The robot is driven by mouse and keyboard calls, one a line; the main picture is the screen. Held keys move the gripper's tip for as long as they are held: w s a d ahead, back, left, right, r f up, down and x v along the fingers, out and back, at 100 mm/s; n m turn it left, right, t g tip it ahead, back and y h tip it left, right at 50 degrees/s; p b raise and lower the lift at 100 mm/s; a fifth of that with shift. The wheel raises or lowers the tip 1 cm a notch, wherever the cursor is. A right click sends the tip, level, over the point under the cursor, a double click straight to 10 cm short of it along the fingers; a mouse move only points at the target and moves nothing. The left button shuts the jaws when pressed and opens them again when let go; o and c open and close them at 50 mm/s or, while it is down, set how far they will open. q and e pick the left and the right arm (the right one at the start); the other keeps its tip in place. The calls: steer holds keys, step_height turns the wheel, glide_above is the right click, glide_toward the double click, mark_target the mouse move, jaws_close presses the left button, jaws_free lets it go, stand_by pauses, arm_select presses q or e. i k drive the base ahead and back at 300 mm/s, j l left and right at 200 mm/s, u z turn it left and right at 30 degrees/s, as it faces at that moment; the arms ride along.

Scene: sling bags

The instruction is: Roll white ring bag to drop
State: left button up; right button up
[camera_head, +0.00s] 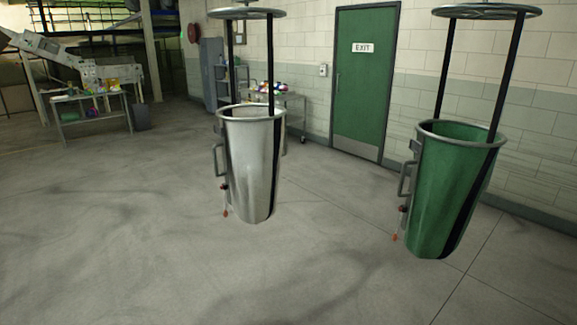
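The white ring bag (247,165) hangs upright left of the middle of the head view. It has a grey ring rim, a grey side handle (217,160) on its left and a red-tipped pull (225,209) below that. Black straps (270,62) run up from its rim to a grey overhead ring (247,13). Its inside is mostly hidden. Neither of my grippers shows in this view.
A green ring bag (447,195) hangs to the right in the same way. Behind are a green exit door (364,85), a metal cart (285,101) and a workbench (88,114). The concrete floor (120,230) in front is clear.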

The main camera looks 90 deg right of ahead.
mark_target(252, 135)
steer(key=z, duration=2.65)
steer(key=i, duration=0.9)
steer(key=l+z, duration=0.05)
steer(key=l, duration=0.05)
